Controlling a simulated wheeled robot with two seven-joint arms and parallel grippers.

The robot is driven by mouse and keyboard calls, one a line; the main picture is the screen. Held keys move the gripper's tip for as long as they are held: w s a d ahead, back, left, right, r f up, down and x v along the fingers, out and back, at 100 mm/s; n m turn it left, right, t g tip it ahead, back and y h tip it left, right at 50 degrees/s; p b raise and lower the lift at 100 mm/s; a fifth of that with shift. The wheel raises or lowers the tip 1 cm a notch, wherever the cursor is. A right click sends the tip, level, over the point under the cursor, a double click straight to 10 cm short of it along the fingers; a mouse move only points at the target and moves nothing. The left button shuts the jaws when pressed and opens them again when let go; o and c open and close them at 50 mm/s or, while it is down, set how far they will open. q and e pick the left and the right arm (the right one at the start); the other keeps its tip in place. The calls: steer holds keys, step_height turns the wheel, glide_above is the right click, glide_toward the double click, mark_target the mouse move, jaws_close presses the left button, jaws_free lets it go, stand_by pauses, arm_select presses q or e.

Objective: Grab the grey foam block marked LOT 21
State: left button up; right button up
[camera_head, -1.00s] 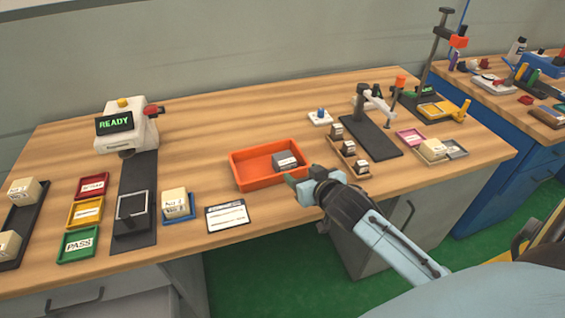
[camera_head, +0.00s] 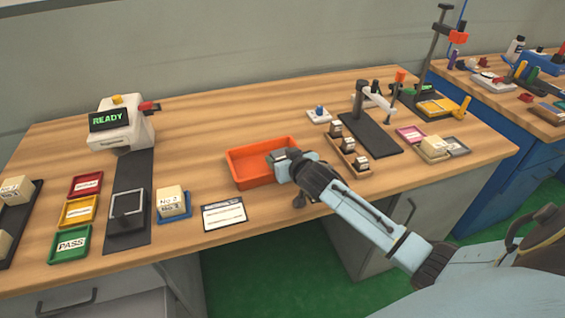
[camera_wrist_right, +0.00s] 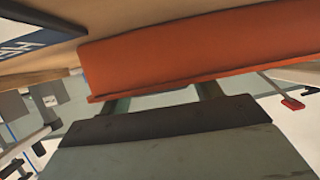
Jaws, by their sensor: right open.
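A small grey block (camera_head: 278,157) lies at the right end of the orange tray (camera_head: 240,178), mostly covered by my right gripper. Its label is too small to read. My right gripper (camera_head: 288,163) is open at the right front of the tray, close to the block. In the right wrist view the tray's orange wall (camera_wrist_right: 190,50) fills the upper middle. The two spread fingers (camera_wrist_right: 163,98) run up to its lower edge, and their tips are hidden behind it. The block does not show there. My left gripper is not in view.
A white card (camera_head: 224,215) and a cream block on a blue tray (camera_head: 188,210) lie left of the gripper. A wooden rack (camera_head: 342,168) of small dark-based blocks and a black stand (camera_head: 372,135) are to the right. Bare wood lies behind the orange tray.

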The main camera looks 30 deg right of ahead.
steer(key=c, duration=0.7)
